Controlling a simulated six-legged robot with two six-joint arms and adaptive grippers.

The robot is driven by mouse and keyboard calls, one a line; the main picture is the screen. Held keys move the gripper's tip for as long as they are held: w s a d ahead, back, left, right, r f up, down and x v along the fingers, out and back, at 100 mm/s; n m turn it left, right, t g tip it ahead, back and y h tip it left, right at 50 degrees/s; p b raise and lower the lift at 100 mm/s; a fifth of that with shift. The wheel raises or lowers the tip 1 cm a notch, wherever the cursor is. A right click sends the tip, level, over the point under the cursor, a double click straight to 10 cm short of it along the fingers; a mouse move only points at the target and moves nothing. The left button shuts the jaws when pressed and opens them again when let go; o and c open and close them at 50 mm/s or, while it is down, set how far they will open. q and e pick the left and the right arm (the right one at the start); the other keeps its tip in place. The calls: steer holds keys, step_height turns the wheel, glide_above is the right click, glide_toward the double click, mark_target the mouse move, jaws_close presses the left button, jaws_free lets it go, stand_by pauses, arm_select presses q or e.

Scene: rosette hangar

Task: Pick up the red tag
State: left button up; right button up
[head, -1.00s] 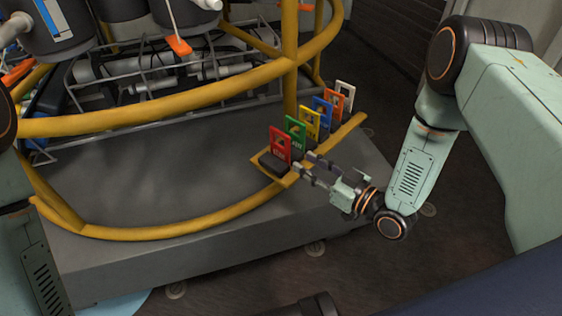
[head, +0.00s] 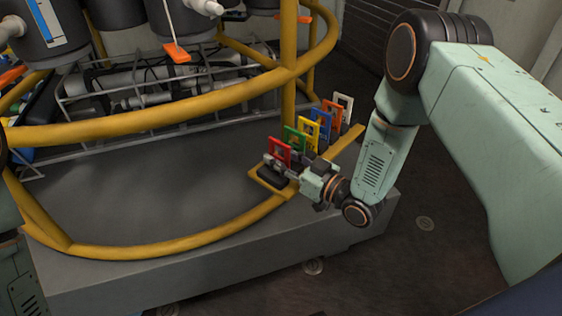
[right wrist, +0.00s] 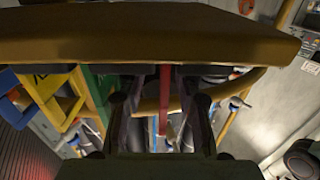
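The red tag (head: 280,152) stands upright at the near end of a row of coloured tags, in a dark holder (head: 272,180) on a yellow strip. My right gripper (head: 280,166) is at the red tag, with its fingers reaching past it low down. In the right wrist view the red tag (right wrist: 165,95) shows edge-on as a thin strip between the two fingers of my right gripper (right wrist: 160,105). The fingers are apart, with gaps on both sides of the tag. My left gripper is out of view; only part of that arm shows at the left edge.
Behind the red tag stand green (head: 296,139), yellow (head: 308,132), blue (head: 321,123), orange (head: 332,113) and white (head: 346,104) tags, closely spaced. A yellow rail (head: 180,236) curves along the grey platform (head: 150,190).

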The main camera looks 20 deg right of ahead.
steer(key=shift+a+r, duration=0.1)
steer(key=shift+a, duration=0.2)
steer(key=shift+c, duration=1.1)
steer(key=shift+d, duration=0.25)
steer(key=c, duration=0.4)
steer(key=shift+a, duration=0.15)
jaws_close()
steer(key=shift+r, duration=0.3)
step_height(320, 180, up, 9)
steer(key=p, duration=0.4)
steer(key=shift+r, duration=0.15)
